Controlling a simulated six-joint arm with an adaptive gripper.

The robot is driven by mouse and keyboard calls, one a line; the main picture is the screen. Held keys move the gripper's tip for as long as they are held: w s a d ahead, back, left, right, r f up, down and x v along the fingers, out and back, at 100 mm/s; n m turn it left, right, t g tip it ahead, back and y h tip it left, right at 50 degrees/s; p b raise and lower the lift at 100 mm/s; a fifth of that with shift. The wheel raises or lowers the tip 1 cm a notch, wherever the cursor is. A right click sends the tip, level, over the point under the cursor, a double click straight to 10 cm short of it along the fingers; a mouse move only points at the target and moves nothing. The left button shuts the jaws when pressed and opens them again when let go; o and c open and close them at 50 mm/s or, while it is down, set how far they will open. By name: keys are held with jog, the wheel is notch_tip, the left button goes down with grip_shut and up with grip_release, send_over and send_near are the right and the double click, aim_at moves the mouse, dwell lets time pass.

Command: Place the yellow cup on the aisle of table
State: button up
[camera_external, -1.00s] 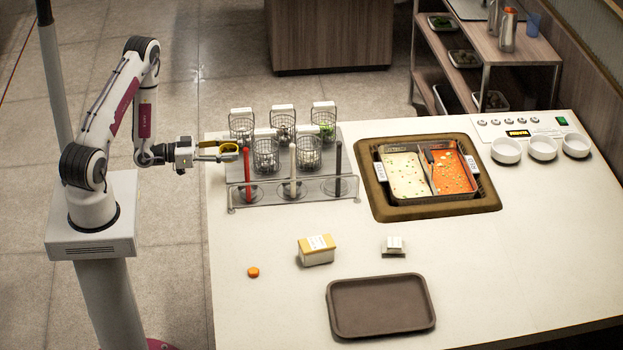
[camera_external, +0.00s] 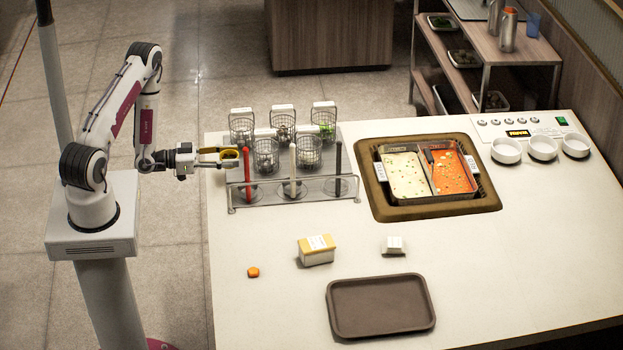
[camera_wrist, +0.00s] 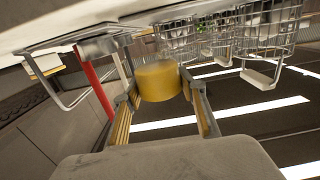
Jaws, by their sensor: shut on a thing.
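A small yellow cup (camera_external: 229,157) is in my gripper (camera_external: 222,158), above the left edge of the table (camera_external: 240,320) and just left of the utensil rack. In the wrist view the yellow cup (camera_wrist: 158,80) sits between the two fingers of my gripper (camera_wrist: 160,92), which are shut on it. The cup's inside cannot be made out.
A rack (camera_external: 293,190) with red, white and black handles and several wire baskets (camera_external: 266,155) stands close right of the cup. A sauce basin (camera_external: 420,210), white bowls (camera_external: 506,151), a yellow-and-white box (camera_external: 316,250) and a brown tray (camera_external: 380,305) are farther off. The front-left table is mostly clear.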

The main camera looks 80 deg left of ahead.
aim_at(230, 178)
jog(key=shift+f, duration=2.3)
jog(key=shift+f, duration=0.3)
jog(key=o, duration=1.3)
jog(key=shift+s, duration=0.2)
jog(key=s, duration=1.1)
jog(key=shift+s+r, duration=0.3)
jog(key=shift+d+f, duration=0.1)
